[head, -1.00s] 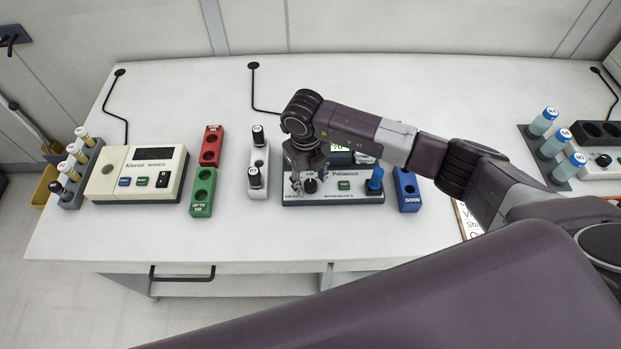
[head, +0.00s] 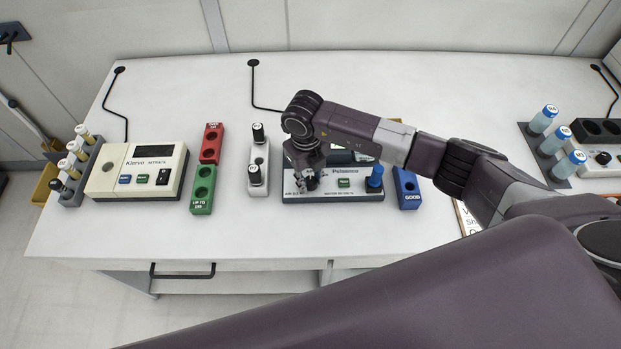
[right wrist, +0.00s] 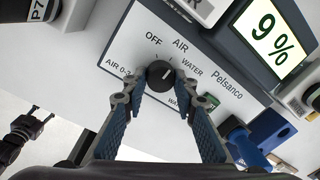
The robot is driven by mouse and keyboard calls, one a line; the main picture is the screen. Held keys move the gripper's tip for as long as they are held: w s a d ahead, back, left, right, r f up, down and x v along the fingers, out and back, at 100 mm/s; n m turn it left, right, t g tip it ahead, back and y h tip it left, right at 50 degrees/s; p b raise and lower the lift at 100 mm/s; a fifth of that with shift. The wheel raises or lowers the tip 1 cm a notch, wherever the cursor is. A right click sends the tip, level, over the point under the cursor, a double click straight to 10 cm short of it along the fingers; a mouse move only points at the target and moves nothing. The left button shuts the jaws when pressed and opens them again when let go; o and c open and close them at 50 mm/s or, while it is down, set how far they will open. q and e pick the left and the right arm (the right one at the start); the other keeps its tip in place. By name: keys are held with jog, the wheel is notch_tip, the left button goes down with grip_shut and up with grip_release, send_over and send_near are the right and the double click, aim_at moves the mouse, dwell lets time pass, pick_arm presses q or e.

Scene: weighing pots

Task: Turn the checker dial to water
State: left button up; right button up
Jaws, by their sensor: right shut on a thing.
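The checker (head: 345,193) is a dark box with a white front panel marked Pelsanco, on the table in the head view. Its black dial (right wrist: 160,74) shows in the right wrist view, with OFF, AIR and WATER printed around it. The dial's white mark points up and right, roughly to the AIR side of WATER. My right gripper (right wrist: 157,87) is shut on the dial, a fingertip on each side; in the head view, it (head: 308,184) partly hides the dial. A dark jointed part, possibly my left gripper (right wrist: 38,120), shows at the left of the right wrist view.
The checker's screen (right wrist: 269,27) reads 9 %. A white holder (head: 259,160) with black-capped pots stands close left, then red and green holders (head: 203,184). The front table strip is clear.

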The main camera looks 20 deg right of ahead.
jog(key=m+b, duration=0.1)
jog(key=m, duration=0.3)
jog(key=shift+w, duration=0.1)
jog(key=m+b, duration=0.1)
jog(key=m, duration=0.3)
jog(key=shift+a+m, duration=0.1)
jog(key=shift+m, duration=0.2)
dwell(0.6)
jog(key=o, duration=1.2)
jog(key=shift+c, duration=0.2)
notch_tip(320, 180, up, 12)
jog(key=shift+w+a, duration=0.2)
jog(key=shift+a, duration=0.1)
jog(key=shift+s, duration=0.1)
